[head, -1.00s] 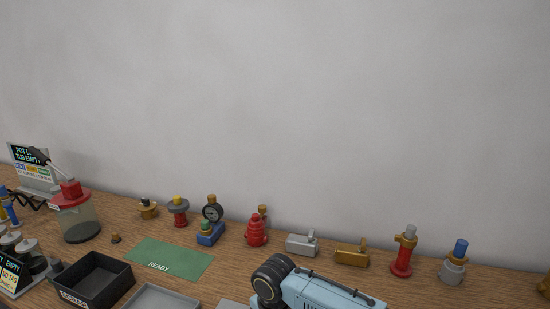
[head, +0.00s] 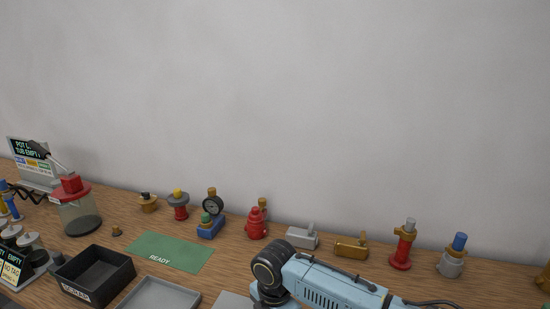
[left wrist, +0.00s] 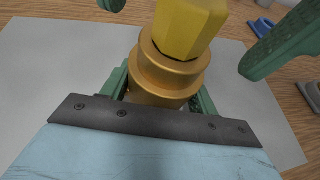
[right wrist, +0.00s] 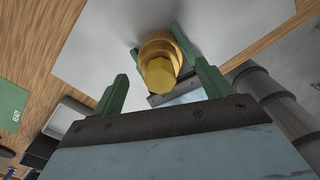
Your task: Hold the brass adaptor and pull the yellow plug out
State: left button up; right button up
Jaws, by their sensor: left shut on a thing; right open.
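The brass adaptor (left wrist: 160,78) stands upright in the left wrist view, with the yellow plug (left wrist: 188,25) seated in its top. My left gripper (left wrist: 158,92) is shut on the adaptor, a green finger on each side of it. In the right wrist view the faceted yellow plug (right wrist: 157,76) faces the camera, with the brass adaptor (right wrist: 160,45) around and behind it. My right gripper (right wrist: 161,72) is open, its green fingers spread on either side of the plug and apart from it. Neither gripper shows in the head view.
A grey mat (left wrist: 50,75) lies under the adaptor. In the head view, a green READY mat (head: 165,250), a black bin (head: 95,275) and a grey tray (head: 160,293) lie left of my arm. Several valves, including a red one (head: 256,224), stand along the wall.

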notch_tip(320, 180, up, 4)
jog(key=shift+r, duration=0.2)
jog(key=c, duration=0.5)
jog(key=shift+f, duration=3.35)
jog(key=c, duration=0.9)
jog(key=o, duration=2)
jog(key=shift+c, duration=0.2)
jog(key=shift+c, duration=0.9)
notch_tip(320, 180, up, 12)
jog(key=n, duration=0.6)
jog(key=shift+f, duration=0.25)
jog(key=c, duration=0.8)
